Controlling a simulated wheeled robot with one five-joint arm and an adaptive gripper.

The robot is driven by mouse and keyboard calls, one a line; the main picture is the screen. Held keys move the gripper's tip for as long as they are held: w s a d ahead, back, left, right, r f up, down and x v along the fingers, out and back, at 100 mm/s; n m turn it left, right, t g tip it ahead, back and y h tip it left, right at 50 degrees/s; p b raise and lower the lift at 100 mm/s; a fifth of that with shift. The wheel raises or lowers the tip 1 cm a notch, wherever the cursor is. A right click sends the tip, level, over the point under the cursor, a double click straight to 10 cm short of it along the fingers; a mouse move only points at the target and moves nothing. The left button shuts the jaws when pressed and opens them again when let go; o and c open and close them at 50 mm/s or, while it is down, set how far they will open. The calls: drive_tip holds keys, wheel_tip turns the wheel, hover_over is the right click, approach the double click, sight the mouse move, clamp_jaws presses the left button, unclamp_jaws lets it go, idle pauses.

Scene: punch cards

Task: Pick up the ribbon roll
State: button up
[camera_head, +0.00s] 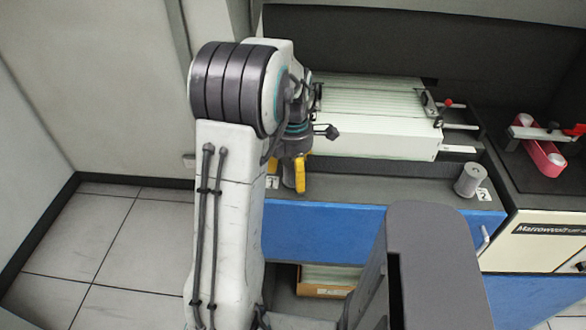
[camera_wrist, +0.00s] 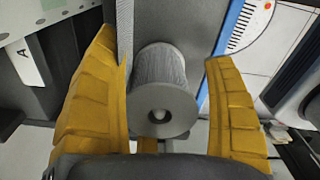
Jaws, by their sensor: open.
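A grey ribbed roll with a hole in its end face (camera_wrist: 163,95) sits between the two yellow fingers of my gripper (camera_wrist: 163,60) in the wrist view. The fingers are open, with a gap visible on the right side of the roll; whether the left finger touches it I cannot tell. In the head view my gripper (camera_head: 294,176) points down over the left end of the grey counter, and this roll is mostly hidden there. A second, similar grey roll (camera_head: 469,181) stands at the counter's right end.
A white machine (camera_head: 375,135) stands behind the counter (camera_head: 375,192). Blue drawer fronts (camera_head: 320,228) are below. A red and white device (camera_head: 541,155) is at right.

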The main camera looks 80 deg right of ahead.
drive_tip(key=c, duration=1.3)
drive_tip(key=shift+r, duration=0.1)
drive_tip(key=shift+c, duration=0.2)
wheel_tip(320, 180, up, 10)
drive_tip(key=shift+f, duration=0.1)
drive_tip(key=shift+r+p, duration=0.25)
drive_tip(key=shift+p, duration=0.05)
drive_tip(key=shift+r+p, duration=2.75)
drive_tip(key=shift+r, duration=0.05)
